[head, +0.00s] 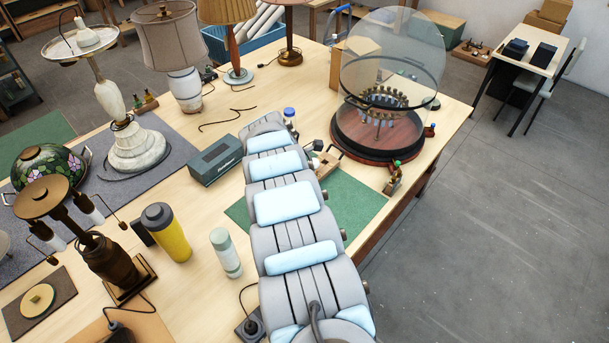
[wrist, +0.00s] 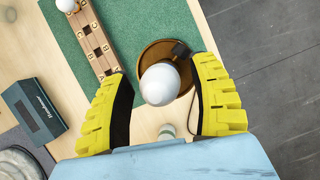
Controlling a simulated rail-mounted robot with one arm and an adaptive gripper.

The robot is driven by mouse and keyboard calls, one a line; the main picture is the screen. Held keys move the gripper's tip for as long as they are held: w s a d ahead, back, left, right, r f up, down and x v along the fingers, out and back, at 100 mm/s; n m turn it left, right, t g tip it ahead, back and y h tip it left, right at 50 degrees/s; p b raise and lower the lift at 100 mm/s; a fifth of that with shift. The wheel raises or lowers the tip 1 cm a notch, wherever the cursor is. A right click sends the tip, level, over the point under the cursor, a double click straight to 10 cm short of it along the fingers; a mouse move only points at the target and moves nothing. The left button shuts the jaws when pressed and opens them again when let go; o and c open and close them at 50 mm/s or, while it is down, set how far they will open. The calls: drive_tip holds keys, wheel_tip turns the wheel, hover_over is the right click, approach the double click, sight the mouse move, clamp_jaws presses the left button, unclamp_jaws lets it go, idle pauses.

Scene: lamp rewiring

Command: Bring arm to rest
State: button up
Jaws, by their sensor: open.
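My gripper (wrist: 162,68) is open in the wrist view, with a yellow ribbed finger with a dark pad on each side. A white rounded object (wrist: 160,84), like a bulb, shows between the fingers with a gap on both sides; its height relative to the fingertips is unclear. It overlaps a round brown dish (wrist: 150,50) at the edge of a green mat (wrist: 120,25). In the head view my arm stretches over the workbench (head: 205,212) and the green mat (head: 355,195); my gripper is hidden there.
A wooden lettered strip (wrist: 92,38) lies left of the dish. A dark box (head: 215,160) stands left of my arm. A glass dome (head: 392,60) on a red-brown base stands right. Several lamps, a yellow bottle (head: 172,238) and a pale bottle (head: 226,255) crowd the left.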

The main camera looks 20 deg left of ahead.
drive_tip(key=n+y, duration=0.1)
drive_tip(key=n, duration=0.2)
drive_tip(key=shift+d, duration=0.15)
drive_tip(key=shift+n+t+y, duration=0.3)
drive_tip(key=shift+n, duration=0.4)
drive_tip(key=shift+c, duration=0.3)
clamp_jaws()
drive_tip(key=shift+a+f+m+b, duration=0.2)
drive_tip(key=shift+f+m+b, duration=0.15)
drive_tip(key=shift+b, duration=0.7)
drive_tip(key=m+h+b, duration=0.1)
drive_tip(key=m+b, duration=0.2)
drive_tip(key=b, duration=0.2)
drive_tip(key=m+g+h+b, duration=0.1)
drive_tip(key=m+b, duration=0.2)
drive_tip(key=b, duration=0.2)
drive_tip(key=shift+f, duration=0.1)
drive_tip(key=shift+a+r+m, duration=0.15)
drive_tip(key=shift+r+m, duration=0.1)
drive_tip(key=shift+m+g+h+b, duration=0.3)
drive_tip(key=shift+m+b, duration=0.1)
drive_tip(key=shift+b, duration=0.05)
drive_tip(key=shift+d+r, duration=0.1)
drive_tip(key=shift+d, duration=0.1)
